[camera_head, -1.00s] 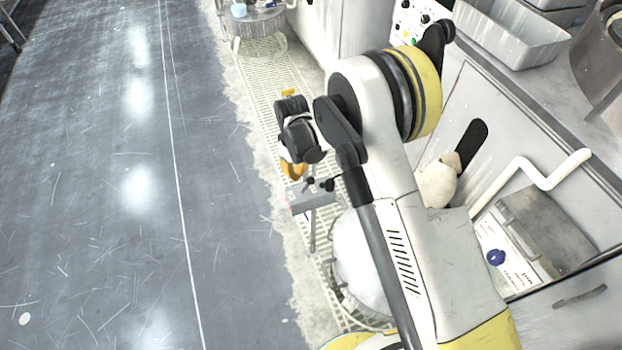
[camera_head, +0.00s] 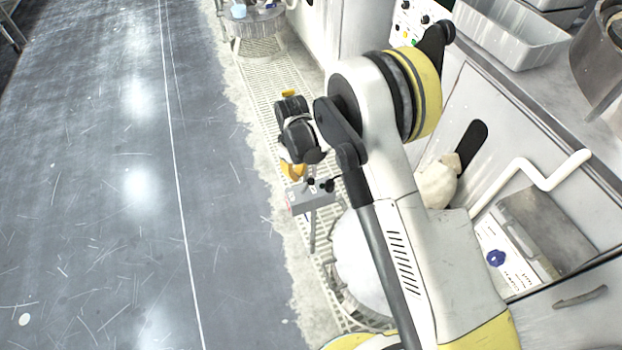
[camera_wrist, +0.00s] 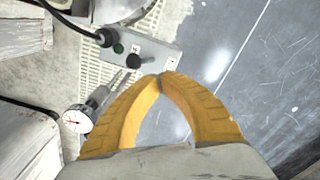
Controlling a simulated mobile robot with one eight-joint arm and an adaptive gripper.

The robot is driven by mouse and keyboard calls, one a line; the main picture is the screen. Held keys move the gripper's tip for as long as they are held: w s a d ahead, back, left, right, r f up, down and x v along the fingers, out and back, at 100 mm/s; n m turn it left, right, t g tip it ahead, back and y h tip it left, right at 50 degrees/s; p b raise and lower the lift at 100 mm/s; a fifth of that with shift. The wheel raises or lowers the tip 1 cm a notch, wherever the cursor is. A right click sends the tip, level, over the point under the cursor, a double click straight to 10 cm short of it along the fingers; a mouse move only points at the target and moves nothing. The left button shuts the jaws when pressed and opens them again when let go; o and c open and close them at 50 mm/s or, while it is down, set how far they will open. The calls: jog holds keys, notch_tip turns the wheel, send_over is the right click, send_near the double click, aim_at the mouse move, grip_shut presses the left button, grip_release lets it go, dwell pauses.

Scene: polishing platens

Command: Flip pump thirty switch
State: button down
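A small grey control box (camera_head: 322,199) stands on a post beside the floor grating, below my gripper in the head view. In the wrist view the box (camera_wrist: 168,60) shows a green button, a dark round knob (camera_wrist: 133,61) and a black cable fitting at its left end. I cannot read which control is the pump thirty switch. My gripper (camera_wrist: 160,77) has yellow fingers with their tips together and nothing visible between them. The tips appear at the box's lower edge, close to the knob; I cannot tell if they touch. In the head view a yellow finger (camera_head: 291,170) shows just above the box.
A round gauge (camera_wrist: 77,119) on a pipe is left of my fingers in the wrist view. A metal cabinet with a blue knob (camera_head: 496,258) and a white pipe stands on the right. A grey tray (camera_head: 512,38) sits on the counter.

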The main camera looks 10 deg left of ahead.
jog(key=shift+f+b, duration=1.7)
jog(key=shift+f, duration=0.8)
dwell(1.0)
dwell(0.3)
notch_tip(320, 180, up, 7)
jog(key=p, duration=0.3)
dwell(0.5)
dwell(0.3)
